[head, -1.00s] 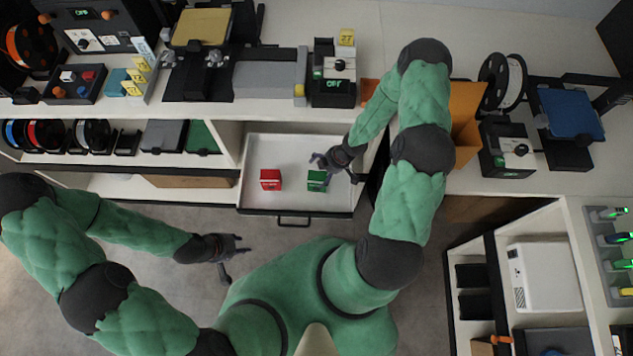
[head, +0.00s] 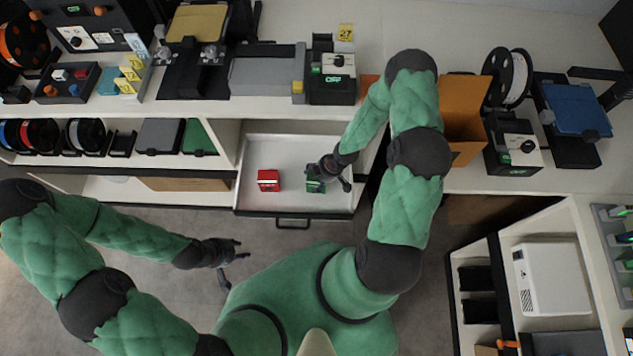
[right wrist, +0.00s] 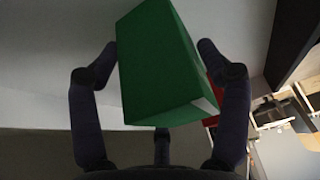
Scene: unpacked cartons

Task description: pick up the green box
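The green box (head: 315,185) lies in the open white drawer (head: 270,150), right of the red box (head: 268,180). My right gripper (head: 328,176) is at the green box and partly covers it in the head view. In the right wrist view the green box (right wrist: 165,65) sits between the spread fingers of my right gripper (right wrist: 158,75).
The drawer front with its handle (head: 293,223) sticks out from under the counter. A brown open carton (head: 463,120) stands right of my right forearm. Machines and a white spool (head: 517,80) stand on the counter. The drawer floor around the boxes is clear.

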